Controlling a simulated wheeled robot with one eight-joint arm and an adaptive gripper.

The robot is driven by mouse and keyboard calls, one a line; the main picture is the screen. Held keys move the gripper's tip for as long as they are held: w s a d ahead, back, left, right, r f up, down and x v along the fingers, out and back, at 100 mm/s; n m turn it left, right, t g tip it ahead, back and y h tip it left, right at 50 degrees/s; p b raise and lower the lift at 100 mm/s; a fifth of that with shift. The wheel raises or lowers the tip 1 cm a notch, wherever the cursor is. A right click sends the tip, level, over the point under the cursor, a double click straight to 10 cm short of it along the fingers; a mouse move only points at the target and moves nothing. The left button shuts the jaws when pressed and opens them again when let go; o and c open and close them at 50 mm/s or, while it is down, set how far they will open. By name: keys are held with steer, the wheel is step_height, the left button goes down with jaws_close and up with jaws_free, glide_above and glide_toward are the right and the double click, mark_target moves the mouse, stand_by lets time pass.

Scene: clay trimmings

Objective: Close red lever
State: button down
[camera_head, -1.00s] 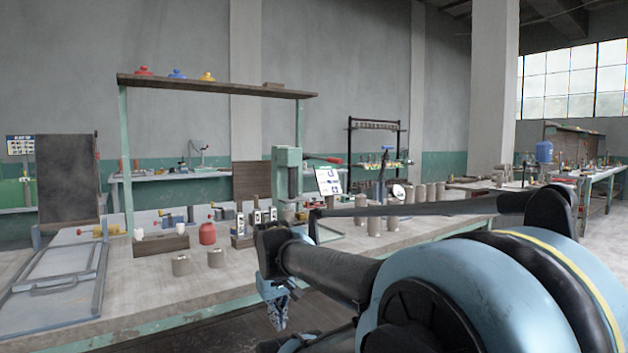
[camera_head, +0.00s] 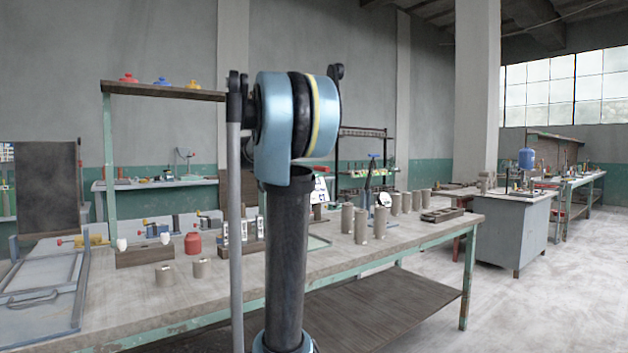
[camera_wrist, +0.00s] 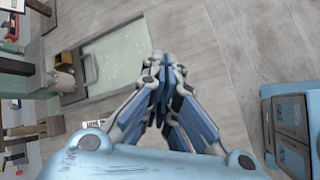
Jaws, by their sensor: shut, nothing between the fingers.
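Small red handles show at the back left of the workbench in the head view. One (camera_head: 64,241) sticks out left of a yellow fitting (camera_head: 97,240), and another (camera_head: 148,222) is beside a blue fitting (camera_head: 158,230). They are too small to tell which is the red lever or how it is set. My gripper (camera_wrist: 163,62) is shut and empty in the wrist view, with its fingertips together and clear of any object. No red lever is clear there. In the head view my raised arm hides part of the bench, and the gripper is out of sight.
The workbench (camera_head: 140,300) carries a red jar (camera_head: 193,243), several grey cylinders (camera_head: 361,226) and a metal frame (camera_head: 45,300) at left. A shelf (camera_head: 160,90) stands above it. The floor (camera_head: 540,310) at right is clear. A grey cabinet (camera_head: 510,235) stands beyond.

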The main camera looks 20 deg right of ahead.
steer(key=w+d+r+n+h, duration=0.25)
steer(key=w+d+r, duration=0.25)
steer(key=w, duration=0.3)
steer(key=w+d+r+n+h, duration=0.1)
steer(key=w+d+r+n, duration=0.35)
steer(key=w, duration=0.35)
steer(key=x, duration=1.1)
steer(key=shift+s+d+r, duration=0.1)
steer(key=shift+d+r, duration=0.05)
steer(key=shift+r, duration=1.95)
